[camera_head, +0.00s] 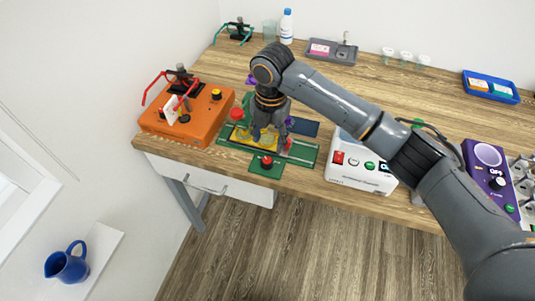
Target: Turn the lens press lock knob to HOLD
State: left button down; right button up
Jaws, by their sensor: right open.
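My right gripper (264,138) points down over a green-based device (303,152) with a yellow plate (238,137), near the front edge of the table. Its fingers are open, and it hides the middle of this device. I cannot tell whether the fingers touch anything. A red knob (267,161) sits on a green square at the device's front, just in front of the gripper. Another red knob (237,113) is at its back left. I see no readable HOLD mark and cannot tell which knob is the lens press lock knob. My left gripper is not in view.
An orange box (160,122) with red-framed glasses stands left. A white box (345,175) with buttons and a purple device (484,158) stand right. A grey tray (342,55), a bottle (287,27), cups and a blue tray (508,99) are at the back of the wooden table (225,70).

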aim_at(267, 160)
notch_tip(267, 160, down, 8)
jog(key=shift+a+f+p, duration=0.15)
jog(key=shift+p, duration=0.55)
grip_shut()
